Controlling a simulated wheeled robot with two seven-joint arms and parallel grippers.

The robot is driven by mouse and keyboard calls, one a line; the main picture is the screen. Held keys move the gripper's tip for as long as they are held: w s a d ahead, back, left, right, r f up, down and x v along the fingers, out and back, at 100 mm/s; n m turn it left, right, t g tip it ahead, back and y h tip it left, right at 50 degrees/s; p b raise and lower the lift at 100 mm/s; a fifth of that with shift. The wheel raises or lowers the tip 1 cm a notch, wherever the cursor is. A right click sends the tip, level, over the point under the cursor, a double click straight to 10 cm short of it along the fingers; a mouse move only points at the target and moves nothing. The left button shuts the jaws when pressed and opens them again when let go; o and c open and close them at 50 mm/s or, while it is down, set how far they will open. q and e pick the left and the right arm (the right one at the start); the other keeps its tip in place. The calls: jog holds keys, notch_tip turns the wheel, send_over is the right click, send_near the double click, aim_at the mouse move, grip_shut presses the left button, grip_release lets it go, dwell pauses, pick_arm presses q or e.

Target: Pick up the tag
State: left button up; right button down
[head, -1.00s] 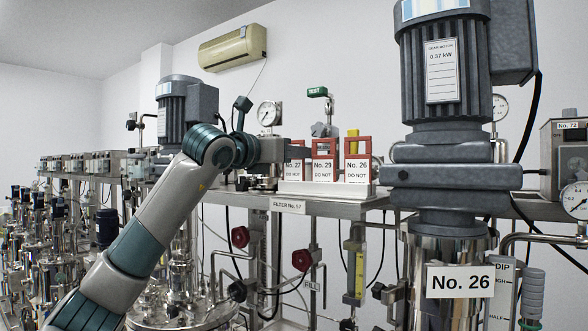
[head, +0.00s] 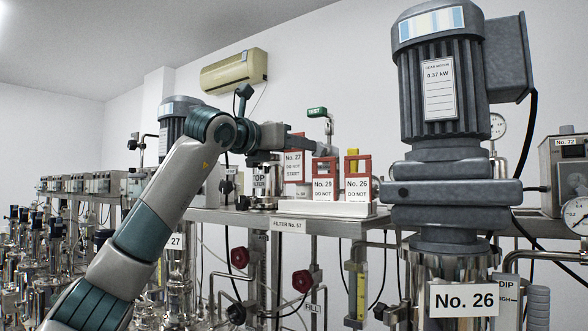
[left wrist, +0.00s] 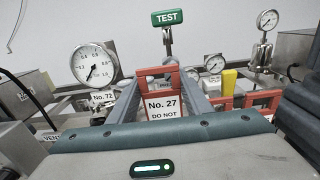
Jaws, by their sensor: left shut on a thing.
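The red-framed tag No. 27 (head: 293,168) is held upright by my left gripper (head: 303,143), above the left part of the white holder (head: 318,208). In the left wrist view the two fingers (left wrist: 160,80) close on the red top of this tag (left wrist: 163,107). Its top sits higher than the two other red tags, No. 29 (head: 325,184) and No. 26 (head: 357,184), which stand in the holder to its right. My right gripper is out of view.
The holder stands on a metal shelf (head: 250,218) labelled FILTER No. 57. A green TEST sign (head: 317,112) rises behind the tags. A large grey motor (head: 440,95) stands close on the right. A yellow part (head: 353,160) is behind tag No. 26.

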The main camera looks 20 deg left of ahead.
pick_arm(q)
notch_tip(320, 180, up, 12)
jog(key=shift+f, duration=0.15)
notch_tip(320, 180, up, 10)
jog(key=p, duration=0.4)
dwell(1.4)
